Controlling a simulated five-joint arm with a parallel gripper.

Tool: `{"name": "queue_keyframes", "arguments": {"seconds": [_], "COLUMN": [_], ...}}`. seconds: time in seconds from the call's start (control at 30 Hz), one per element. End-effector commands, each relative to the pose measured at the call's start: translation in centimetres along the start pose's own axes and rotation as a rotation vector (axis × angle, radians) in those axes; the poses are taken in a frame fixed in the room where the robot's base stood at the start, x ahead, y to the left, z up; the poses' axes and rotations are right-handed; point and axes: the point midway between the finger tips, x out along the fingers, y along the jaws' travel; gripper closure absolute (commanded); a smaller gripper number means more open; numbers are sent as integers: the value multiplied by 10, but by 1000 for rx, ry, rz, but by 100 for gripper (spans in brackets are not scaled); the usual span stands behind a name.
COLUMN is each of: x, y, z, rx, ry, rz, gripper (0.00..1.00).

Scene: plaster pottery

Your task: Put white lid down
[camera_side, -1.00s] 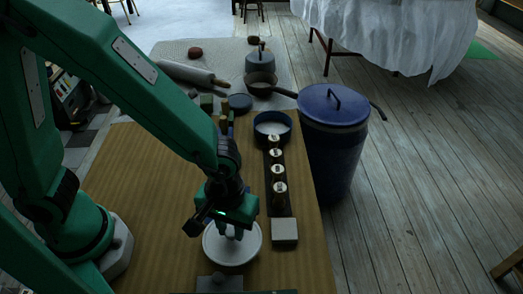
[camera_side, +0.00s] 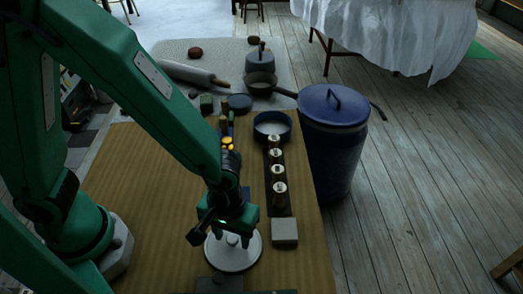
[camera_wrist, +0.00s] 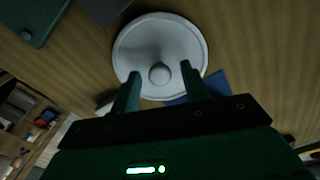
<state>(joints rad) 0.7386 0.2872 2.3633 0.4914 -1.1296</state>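The white lid (camera_side: 233,256) is a round pale disc with a small knob, lying flat and apparently resting on the wooden table near its front. In the wrist view the lid (camera_wrist: 160,35) shows nearly whole, with its knob near the fingertips. My gripper (camera_side: 233,240) is right above the lid. In the wrist view the two fingers of my gripper (camera_wrist: 160,76) are spread, one on each side of the knob, with gaps between; the knob is not clamped.
A pale square block (camera_side: 284,231) stands right of the lid, below a dark strip with several small jars (camera_side: 279,188). A blue bowl (camera_side: 272,126) and a large blue bin (camera_side: 334,125) are farther back. A dark knobbed slab (camera_side: 220,283) lies in front. The table's left middle is clear.

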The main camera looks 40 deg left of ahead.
Motion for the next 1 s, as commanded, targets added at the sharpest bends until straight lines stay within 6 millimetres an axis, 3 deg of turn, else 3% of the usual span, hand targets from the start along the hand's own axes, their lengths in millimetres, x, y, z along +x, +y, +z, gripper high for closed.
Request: {"name": "queue_keyframes", "arguments": {"seconds": [0.47, 0.67, 1.0], "x": [-10, -28, -74], "y": [1, 0, 1], "z": [0, 0, 0], "rx": [0, 0, 0], "ry": [1, 2, 2], "rz": [3, 3, 4], "gripper": [54, 54, 54]}}
